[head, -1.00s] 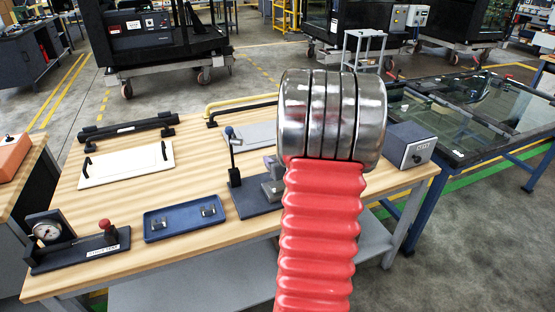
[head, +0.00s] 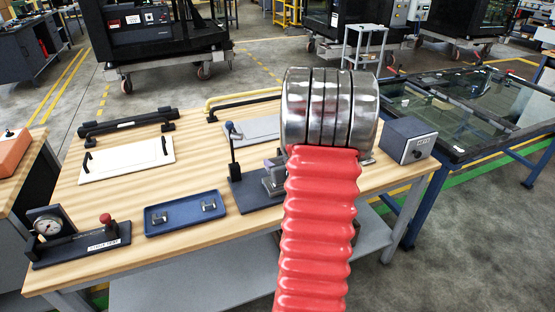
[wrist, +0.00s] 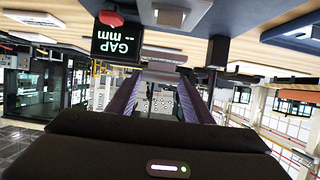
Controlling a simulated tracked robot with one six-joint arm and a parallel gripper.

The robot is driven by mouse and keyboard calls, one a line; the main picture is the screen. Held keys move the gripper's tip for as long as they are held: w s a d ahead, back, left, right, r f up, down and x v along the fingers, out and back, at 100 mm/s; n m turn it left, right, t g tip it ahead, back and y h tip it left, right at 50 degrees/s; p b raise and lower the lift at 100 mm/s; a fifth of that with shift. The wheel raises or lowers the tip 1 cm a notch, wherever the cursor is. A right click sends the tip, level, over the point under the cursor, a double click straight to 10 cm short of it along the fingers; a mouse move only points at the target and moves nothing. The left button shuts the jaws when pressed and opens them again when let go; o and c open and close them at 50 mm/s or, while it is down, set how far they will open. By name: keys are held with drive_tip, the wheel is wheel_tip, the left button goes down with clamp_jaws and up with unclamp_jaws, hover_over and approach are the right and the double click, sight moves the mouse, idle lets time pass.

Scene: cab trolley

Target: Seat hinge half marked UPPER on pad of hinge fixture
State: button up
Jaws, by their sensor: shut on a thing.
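The hinge fixture (head: 258,194) is a dark plate with a lever post on the workbench, partly behind my red-sleeved arm in the head view. A grey block stands on its right part. My gripper (wrist: 162,74) shows in the wrist view, its two dark fingers reaching away from the camera. It is shut on a small grey piece (wrist: 164,55) at the fingertips, which looks like the hinge half; I cannot read an UPPER mark. The pad cannot be made out clearly. In the head view my arm hides the fingers, so their distance from the fixture cannot be told.
A blue tray (head: 186,225) with two small metal pieces lies left of the fixture. A dial gauge stand (head: 80,240) is at the front left. A white panel (head: 127,161) lies behind. A grey box (head: 408,140) stands right. A GAP display (wrist: 117,42) shows in the wrist view.

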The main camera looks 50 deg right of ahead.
drive_tip(key=shift+f, duration=2)
drive_tip(key=shift+f, duration=0.4)
drive_tip(key=o, duration=1.4)
drive_tip(key=shift+c, duration=0.2)
drive_tip(key=v, duration=1.3)
drive_tip(key=shift+s, duration=0.3)
drive_tip(key=shift+a, duration=0.15)
